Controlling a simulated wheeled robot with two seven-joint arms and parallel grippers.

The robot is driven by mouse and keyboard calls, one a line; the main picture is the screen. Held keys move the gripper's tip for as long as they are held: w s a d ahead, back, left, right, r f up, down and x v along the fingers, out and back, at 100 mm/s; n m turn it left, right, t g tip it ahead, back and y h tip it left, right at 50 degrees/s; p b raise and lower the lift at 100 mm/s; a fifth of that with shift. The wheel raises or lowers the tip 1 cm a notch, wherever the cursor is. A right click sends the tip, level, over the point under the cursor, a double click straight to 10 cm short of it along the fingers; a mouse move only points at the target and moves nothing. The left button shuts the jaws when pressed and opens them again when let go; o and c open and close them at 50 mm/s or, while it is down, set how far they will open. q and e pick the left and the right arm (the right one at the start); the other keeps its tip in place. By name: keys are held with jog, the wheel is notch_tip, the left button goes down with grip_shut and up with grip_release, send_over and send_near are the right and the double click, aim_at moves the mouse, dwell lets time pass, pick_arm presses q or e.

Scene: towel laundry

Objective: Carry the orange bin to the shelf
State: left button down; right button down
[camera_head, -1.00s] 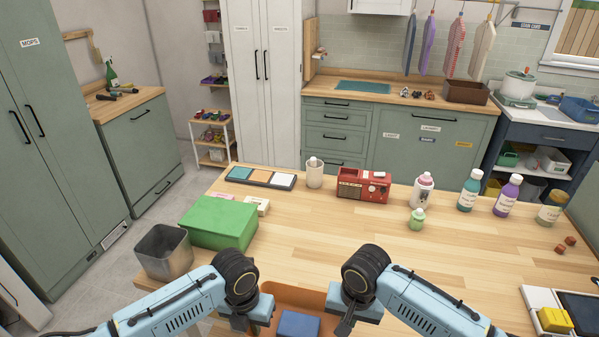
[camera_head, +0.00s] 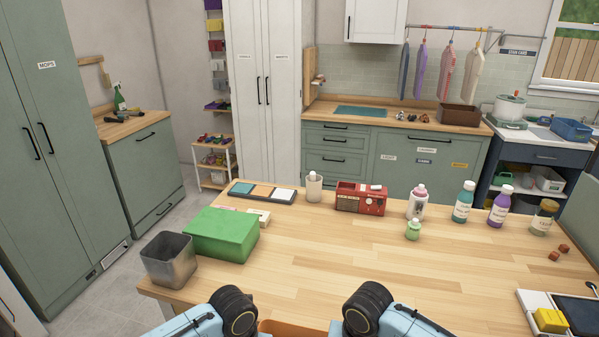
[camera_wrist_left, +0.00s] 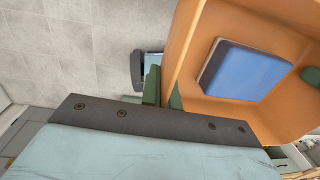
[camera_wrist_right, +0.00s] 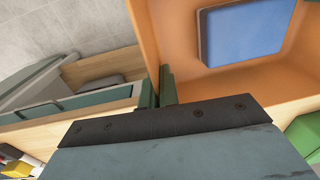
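The orange bin (camera_head: 283,328) shows only as a strip of rim at the bottom edge of the head view, between my two wrists. The left wrist view shows its wall (camera_wrist_left: 186,42) between the green pads of my left gripper (camera_wrist_left: 164,90), which is shut on it. In the right wrist view its opposite wall (camera_wrist_right: 151,40) is between the pads of my right gripper (camera_wrist_right: 157,90), also shut on it. A blue folded cloth-like block (camera_wrist_left: 243,70) lies in the bin. A white shelf unit (camera_head: 229,160) with several small items stands at the back, left of the tall white cabinet.
Green cabinets stand left and behind. Bare floor (camera_head: 105,285) shows left of the table.

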notch_tip(320, 180, down, 13)
jog(key=b, duration=1.2)
jog(key=shift+r, duration=0.1)
